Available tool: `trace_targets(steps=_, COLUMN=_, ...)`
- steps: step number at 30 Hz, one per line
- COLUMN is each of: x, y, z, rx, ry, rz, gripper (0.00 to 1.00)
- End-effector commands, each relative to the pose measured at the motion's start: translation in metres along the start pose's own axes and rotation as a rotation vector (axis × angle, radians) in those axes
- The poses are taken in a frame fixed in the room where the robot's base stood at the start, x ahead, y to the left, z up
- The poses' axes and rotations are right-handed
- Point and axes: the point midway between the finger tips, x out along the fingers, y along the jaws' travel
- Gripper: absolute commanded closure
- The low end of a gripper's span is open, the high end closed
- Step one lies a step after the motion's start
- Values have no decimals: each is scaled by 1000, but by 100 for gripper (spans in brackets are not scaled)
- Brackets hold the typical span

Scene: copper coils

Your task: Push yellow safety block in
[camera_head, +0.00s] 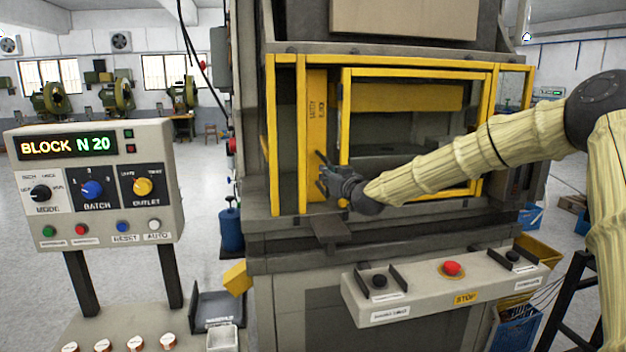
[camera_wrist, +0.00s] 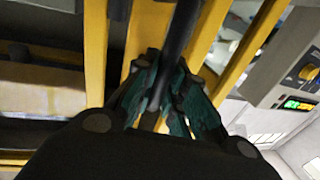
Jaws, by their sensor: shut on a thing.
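The yellow safety block (camera_head: 317,120) is a tall upright panel with dark lettering, standing at the left of the press opening between yellow frame posts. My gripper (camera_head: 322,172) is at its lower part. In the wrist view the dark green fingers of my gripper (camera_wrist: 168,95) are closed around a dark round handle bar (camera_wrist: 184,30). The yellow block (camera_wrist: 150,35) shows right behind the bar. Where the bar joins the block is hidden by my fingers, and I cannot tell how deep the block sits.
A yellow guard frame (camera_head: 420,72) surrounds the press opening to the right. A dark bracket (camera_head: 330,233) juts out below my gripper. A button console (camera_head: 445,285) with a red stop button is at the front. A control panel (camera_head: 95,185) reading "BLOCK N 20" stands at the left.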

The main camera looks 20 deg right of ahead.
Motion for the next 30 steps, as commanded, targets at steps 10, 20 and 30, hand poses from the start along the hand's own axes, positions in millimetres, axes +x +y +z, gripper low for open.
trace_targets(steps=10, x=2, y=4, z=-7, rx=0, ry=11, rz=6, gripper=82)
trace_targets(steps=20, x=2, y=1, z=-4, rx=0, ry=7, rz=2, gripper=65)
trace_targets(steps=30, x=-18, y=0, z=-5, rx=1, ry=7, rz=1, gripper=65)
